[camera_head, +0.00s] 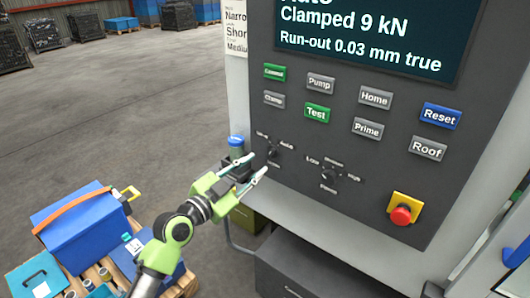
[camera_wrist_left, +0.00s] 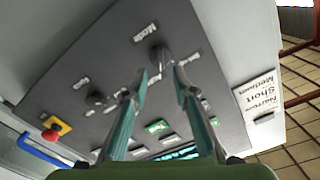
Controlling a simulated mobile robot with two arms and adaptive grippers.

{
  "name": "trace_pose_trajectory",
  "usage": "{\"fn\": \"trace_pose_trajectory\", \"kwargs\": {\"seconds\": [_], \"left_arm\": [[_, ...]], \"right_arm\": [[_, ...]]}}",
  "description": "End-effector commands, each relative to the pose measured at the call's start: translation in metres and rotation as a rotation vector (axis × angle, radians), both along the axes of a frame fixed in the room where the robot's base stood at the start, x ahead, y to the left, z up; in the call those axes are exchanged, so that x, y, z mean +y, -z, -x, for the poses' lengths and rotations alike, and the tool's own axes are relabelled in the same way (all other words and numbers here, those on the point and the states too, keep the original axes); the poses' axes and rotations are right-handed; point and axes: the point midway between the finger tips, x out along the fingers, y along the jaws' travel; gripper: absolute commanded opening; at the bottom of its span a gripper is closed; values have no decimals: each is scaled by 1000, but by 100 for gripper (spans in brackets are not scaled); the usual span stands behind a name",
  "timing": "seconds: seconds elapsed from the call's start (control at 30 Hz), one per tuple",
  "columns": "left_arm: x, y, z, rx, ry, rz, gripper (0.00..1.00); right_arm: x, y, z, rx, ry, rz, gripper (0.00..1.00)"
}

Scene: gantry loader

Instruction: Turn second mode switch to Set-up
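A dark mode switch (camera_head: 273,155) sits at the lower left of the grey control panel (camera_head: 345,150), with small labels around it. The label below it in the head view seems to read Mode. It also shows in the left wrist view (camera_wrist_left: 160,54), which sees the panel upside down. In the left wrist view the switch appears just beyond the gap between the fingers (camera_wrist_left: 161,74). My right gripper is not in view.
A second rotary switch (camera_head: 328,174) is to the right. Several buttons, such as green Test (camera_head: 317,113), lie above. A red emergency stop (camera_head: 401,215) is at lower right. The screen (camera_head: 365,35) is above. Blue boxes (camera_head: 85,230) stand on a pallet at lower left.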

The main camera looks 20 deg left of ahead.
Motion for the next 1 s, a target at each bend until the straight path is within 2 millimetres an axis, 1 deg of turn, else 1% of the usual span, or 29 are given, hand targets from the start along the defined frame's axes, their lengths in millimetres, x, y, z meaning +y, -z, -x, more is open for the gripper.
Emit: {"fn": "trace_pose_trajectory", "kwargs": {"seconds": [0.03,0.1,0.3,0.47,0.73,0.77,0.8,0.83,1.0], "left_arm": [[-4,-4,-11,-2,-1,4,26],[-8,-3,-22,0,0,4,26],[-16,-1,-45,0,-1,1,26],[-19,0,-52,0,-1,1,26],[-19,0,-52,0,0,0,26],[-19,0,-52,0,0,0,18],[-19,0,-52,0,0,0,8],[-19,0,-52,0,0,0,0],[-19,1,-52,0,0,0,0]], "right_arm": [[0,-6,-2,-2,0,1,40],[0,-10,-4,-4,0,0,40],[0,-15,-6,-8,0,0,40],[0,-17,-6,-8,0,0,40],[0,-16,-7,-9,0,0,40],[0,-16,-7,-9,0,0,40],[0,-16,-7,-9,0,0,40],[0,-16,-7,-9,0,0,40],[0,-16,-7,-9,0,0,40]]}}
